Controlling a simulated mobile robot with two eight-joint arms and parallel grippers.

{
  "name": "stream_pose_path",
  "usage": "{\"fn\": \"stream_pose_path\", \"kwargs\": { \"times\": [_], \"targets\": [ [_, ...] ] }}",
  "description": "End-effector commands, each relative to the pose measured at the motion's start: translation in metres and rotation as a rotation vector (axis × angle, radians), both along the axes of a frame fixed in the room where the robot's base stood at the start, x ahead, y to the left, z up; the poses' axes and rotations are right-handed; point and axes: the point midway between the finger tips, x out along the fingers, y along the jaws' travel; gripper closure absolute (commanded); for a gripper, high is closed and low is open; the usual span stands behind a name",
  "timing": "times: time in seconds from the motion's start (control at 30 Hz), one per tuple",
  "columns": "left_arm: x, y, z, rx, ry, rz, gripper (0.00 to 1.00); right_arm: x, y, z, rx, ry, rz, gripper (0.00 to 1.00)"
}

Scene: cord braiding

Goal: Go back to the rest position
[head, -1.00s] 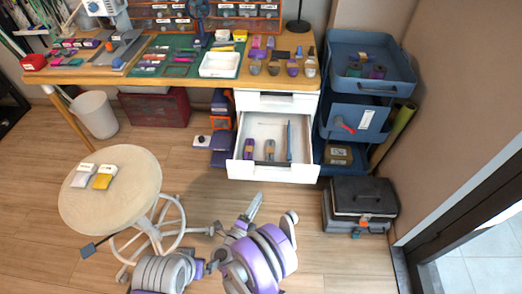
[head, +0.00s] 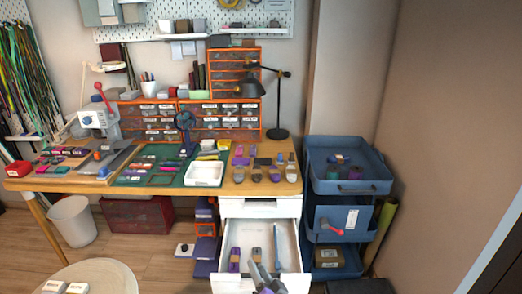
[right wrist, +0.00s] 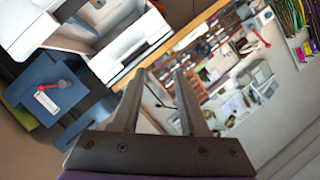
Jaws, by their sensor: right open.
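My right gripper (head: 264,274) shows at the bottom of the head view, in front of the open white drawer (head: 298,283). In the right wrist view its two fingers (right wrist: 162,80) are apart with nothing between them. In the head view the fingers hide part of the drawer's inside and front. My left gripper is not in view.
The wooden workbench (head: 225,189) with tools and parts stands behind the drawer. A blue cart (head: 345,187) stands to the right. A round stool (head: 110,275) with two small packets is at the lower left. A white bin (head: 73,222) stands by the bench leg.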

Motion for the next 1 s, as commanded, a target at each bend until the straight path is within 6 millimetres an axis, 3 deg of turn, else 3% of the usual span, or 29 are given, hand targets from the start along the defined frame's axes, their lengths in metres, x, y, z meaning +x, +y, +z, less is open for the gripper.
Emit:
{"fn": "stream_pose_path", "kwargs": {
  "times": [0.17, 0.4, 0.77, 0.8, 1.0],
  "targets": [
    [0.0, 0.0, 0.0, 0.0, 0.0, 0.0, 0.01, -0.062, -0.045, -0.007, -0.241, 0.174, 0.105, 0.56],
    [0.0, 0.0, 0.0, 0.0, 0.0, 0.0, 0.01, -0.165, -0.113, -0.038, -0.523, 0.458, 0.199, 0.56],
    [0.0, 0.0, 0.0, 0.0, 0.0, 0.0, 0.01, -0.293, -0.187, -0.073, -0.757, 0.808, 0.239, 0.56],
    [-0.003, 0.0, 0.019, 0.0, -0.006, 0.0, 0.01, -0.29, -0.184, -0.053, -0.752, 0.791, 0.24, 0.56],
    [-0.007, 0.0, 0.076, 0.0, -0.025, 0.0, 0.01, -0.293, -0.183, 0.005, -0.752, 0.767, 0.233, 0.56]
  ]
}}
